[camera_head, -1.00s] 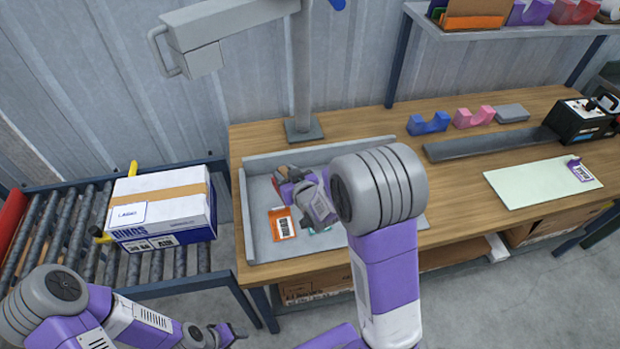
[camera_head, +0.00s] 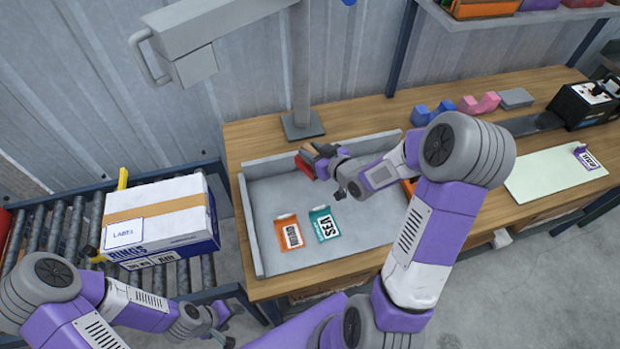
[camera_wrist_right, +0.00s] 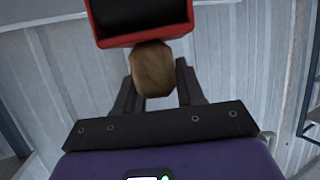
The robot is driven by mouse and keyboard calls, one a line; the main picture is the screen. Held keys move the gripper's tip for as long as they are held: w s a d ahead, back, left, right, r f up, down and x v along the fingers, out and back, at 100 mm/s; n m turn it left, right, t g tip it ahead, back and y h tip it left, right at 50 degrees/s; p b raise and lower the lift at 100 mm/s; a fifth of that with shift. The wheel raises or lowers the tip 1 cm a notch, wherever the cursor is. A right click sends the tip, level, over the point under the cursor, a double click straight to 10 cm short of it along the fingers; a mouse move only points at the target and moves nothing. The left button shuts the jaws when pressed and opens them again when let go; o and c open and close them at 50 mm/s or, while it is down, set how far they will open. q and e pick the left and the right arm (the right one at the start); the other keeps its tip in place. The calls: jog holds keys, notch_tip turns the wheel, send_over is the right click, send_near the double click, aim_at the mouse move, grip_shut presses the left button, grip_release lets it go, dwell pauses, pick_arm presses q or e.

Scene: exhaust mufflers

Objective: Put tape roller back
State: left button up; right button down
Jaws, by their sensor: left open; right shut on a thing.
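The tape roller has a red body (camera_head: 305,166) and a tan handle (camera_head: 308,149). My right gripper (camera_head: 318,156) is shut on the handle and holds the roller above the back part of the grey tray (camera_head: 254,225). In the right wrist view, the brown handle (camera_wrist_right: 152,70) sits between the two fingers (camera_wrist_right: 157,85), and the red body (camera_wrist_right: 140,41) extends beyond them. My left gripper (camera_head: 222,322) is open and empty, low at the left, in front of the conveyor.
An orange packet (camera_head: 289,232) and a teal packet (camera_head: 325,223) lie in the tray. A white and blue box (camera_head: 160,215) stands on the roller conveyor (camera_head: 62,235). Blue (camera_head: 433,112) and pink (camera_head: 480,104) holders stand at the table's back. A grey post (camera_head: 302,70) rises behind the tray.

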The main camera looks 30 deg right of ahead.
notch_tip(320, 180, down, 9)
jog(key=shift+f+b, duration=0.2)
jog(key=shift+b, duration=0.75)
jog(key=c, duration=0.7)
grip_release()
